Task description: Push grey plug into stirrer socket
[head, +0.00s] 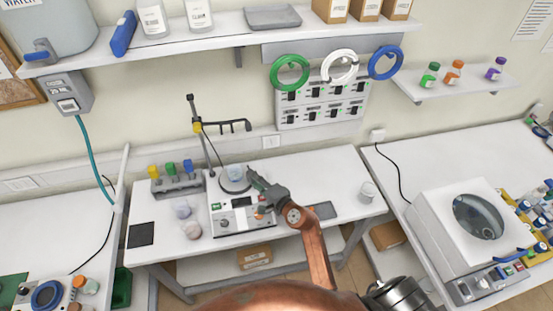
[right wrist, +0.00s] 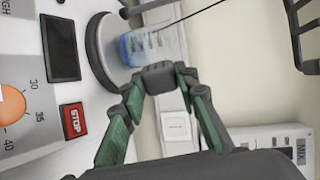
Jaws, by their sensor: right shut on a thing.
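The white stirrer (head: 241,220) stands on the middle bench, with a beaker on its round plate. In the right wrist view, its panel (right wrist: 28,75) has a dark display, an orange knob and a red STOP button. The beaker (right wrist: 142,44) holds something bluish. My right gripper (head: 256,181) is over the stirrer's right side, near the plate. In the right wrist view, its green-backed fingers (right wrist: 158,82) are shut on a dark grey block, which looks like the grey plug (right wrist: 158,77). I cannot make out a socket on the stirrer. My left gripper is out of view.
A stand (head: 194,112) with a black clamp rises behind the stirrer. A rack with coloured caps (head: 178,180) and small jars (head: 191,229) are to its left. A white wall plate (head: 271,141) is behind the bench. A cup (head: 367,191) stands at the right, with bare bench around it.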

